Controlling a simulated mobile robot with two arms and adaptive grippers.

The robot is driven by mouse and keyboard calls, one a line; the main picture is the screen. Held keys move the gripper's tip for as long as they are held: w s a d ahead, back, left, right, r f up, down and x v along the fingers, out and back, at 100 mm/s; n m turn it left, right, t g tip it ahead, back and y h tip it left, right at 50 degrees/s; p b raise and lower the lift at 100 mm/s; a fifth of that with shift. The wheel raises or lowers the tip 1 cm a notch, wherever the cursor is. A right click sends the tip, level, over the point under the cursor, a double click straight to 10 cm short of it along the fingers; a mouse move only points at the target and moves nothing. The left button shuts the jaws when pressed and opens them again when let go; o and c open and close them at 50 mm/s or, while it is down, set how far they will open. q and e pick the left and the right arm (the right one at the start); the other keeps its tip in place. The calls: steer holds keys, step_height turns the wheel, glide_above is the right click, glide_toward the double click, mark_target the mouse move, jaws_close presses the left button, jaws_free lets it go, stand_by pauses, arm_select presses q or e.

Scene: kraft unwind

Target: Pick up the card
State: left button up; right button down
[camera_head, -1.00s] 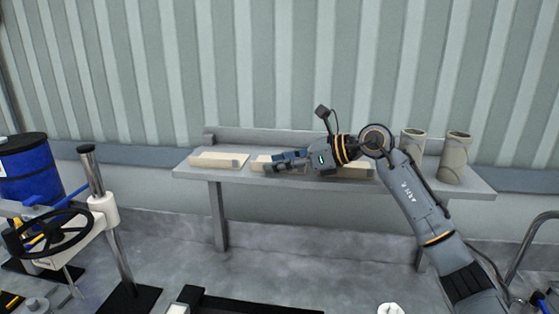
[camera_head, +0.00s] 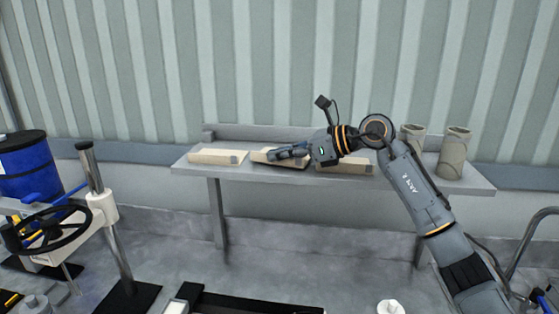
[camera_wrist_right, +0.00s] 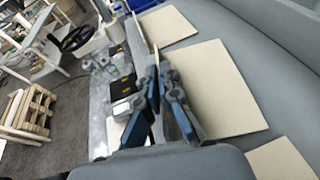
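Three pale beige cards or flat card blocks lie in a row on the grey shelf table. The middle card (camera_head: 263,157) shows beside and below my right gripper (camera_head: 279,153); it looks slightly tilted. In the right wrist view, the card's broad beige face (camera_wrist_right: 222,92) lies to the right of the fingers, and its thin near edge runs between the fingertips of my right gripper (camera_wrist_right: 160,75). The fingers are close together and appear shut on that edge. The contact itself is partly hidden by the fingers. My left gripper is not in view.
A left card block (camera_head: 214,156) and a right one (camera_head: 347,167) flank the middle card. Two beige cylinders, one (camera_head: 455,155) clearly visible, stand at the table's right end. A wall rises behind the grey table (camera_head: 415,186). A blue drum (camera_head: 25,170) and black handwheel (camera_head: 50,232) are at left.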

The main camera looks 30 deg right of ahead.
steer(key=shift+r+b, duration=0.5)
steer(key=shift+r, duration=0.45)
steer(key=s+a+r+b, duration=0.4)
steer(key=s+a+r, duration=0.4)
steer(key=s+r, duration=0.2)
steer(key=shift+s+a+b, duration=0.3)
steer(key=shift+s+a, duration=0.05)
steer(key=shift+s, duration=0.2)
